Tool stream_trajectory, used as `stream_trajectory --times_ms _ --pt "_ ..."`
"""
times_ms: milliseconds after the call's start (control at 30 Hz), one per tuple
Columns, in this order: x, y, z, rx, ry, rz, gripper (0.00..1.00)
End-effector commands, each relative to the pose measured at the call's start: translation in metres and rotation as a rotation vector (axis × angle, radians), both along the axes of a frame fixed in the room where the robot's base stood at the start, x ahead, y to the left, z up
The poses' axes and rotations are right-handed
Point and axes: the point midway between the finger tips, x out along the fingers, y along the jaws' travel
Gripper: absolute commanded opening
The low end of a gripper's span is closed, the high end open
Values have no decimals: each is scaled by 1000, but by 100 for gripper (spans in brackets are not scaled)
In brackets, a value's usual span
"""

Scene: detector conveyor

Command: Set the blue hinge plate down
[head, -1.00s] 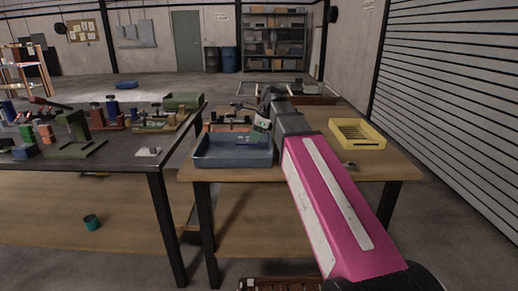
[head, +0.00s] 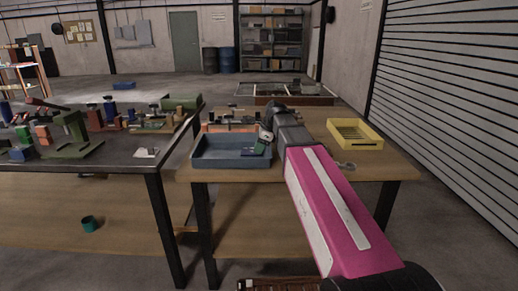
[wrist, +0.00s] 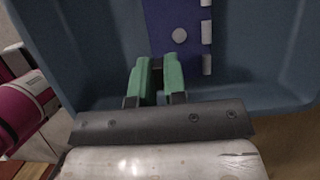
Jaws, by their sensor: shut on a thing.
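The blue hinge plate (wrist: 179,22) shows in the wrist view as a dark blue flat piece with a round pale spot and pale knuckles along its right edge. My gripper (wrist: 158,72), with green fingertips, is shut on its near end. The plate is over the inside of the blue tray (wrist: 95,62); I cannot tell whether it touches the floor. In the head view, my gripper (head: 261,148) is low at the right end of the blue tray (head: 222,163), and the plate (head: 249,151) shows only as a small dark patch beside it.
The tray stands on a wooden table (head: 300,174). A yellow tray (head: 354,134) is at the right, with a small grey ring-like piece (head: 345,167) in front of it. Fixtures (head: 230,120) stand behind the blue tray. A dark bench (head: 110,155) with several parts is at left.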

Motion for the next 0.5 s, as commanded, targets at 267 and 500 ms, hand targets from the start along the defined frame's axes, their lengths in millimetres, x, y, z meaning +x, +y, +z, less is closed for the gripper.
stream_trajectory --times_ms 267,500 --pt "0 0 -3 0 1 0 38" --pt "0 0 -2 0 1 0 38"
